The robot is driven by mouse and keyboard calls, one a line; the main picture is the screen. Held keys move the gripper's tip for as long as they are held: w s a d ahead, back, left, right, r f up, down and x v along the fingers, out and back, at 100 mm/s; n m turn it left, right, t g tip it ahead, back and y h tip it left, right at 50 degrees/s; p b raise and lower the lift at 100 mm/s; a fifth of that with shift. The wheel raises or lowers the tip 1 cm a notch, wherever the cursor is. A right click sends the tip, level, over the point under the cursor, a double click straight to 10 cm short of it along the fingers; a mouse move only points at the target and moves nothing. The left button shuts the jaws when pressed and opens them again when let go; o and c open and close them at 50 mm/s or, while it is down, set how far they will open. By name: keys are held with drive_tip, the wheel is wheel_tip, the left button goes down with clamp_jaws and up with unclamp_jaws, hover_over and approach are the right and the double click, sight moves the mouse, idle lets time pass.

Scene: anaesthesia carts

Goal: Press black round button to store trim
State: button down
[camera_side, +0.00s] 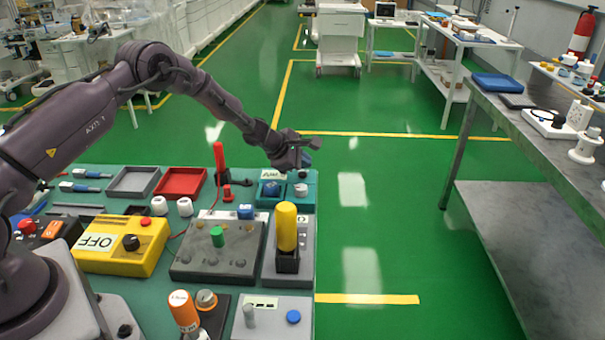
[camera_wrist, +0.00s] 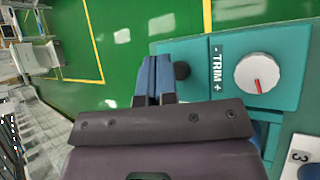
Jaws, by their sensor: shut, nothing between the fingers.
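The black round button (camera_wrist: 181,70) shows in the wrist view on the teal trim panel (camera_wrist: 285,45). It sits beside the "- TRIM +" label (camera_wrist: 217,74), on the side away from the white dial (camera_wrist: 257,73) with a red mark. My gripper (camera_wrist: 153,62) is shut and empty, its blue fingertips just left of the button in that view. I cannot tell the height gap. In the side view my gripper (camera_side: 305,160) is above the far right corner of the bench, over the teal panel (camera_side: 311,202).
A yellow cylinder (camera_side: 287,225) stands upright near the panel, and a red lever (camera_side: 219,160) rises to its left. A grey box with a green button (camera_side: 217,237) and a yellow OFF box (camera_side: 120,255) lie nearer. Open green floor lies right of the bench.

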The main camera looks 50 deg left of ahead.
sight(303, 175)
drive_tip(key=shift+f, duration=0.4)
drive_tip(key=shift+f, duration=0.45)
idle(0.8)
drive_tip(key=shift+r, duration=0.85)
drive_tip(key=shift+r, duration=2.5)
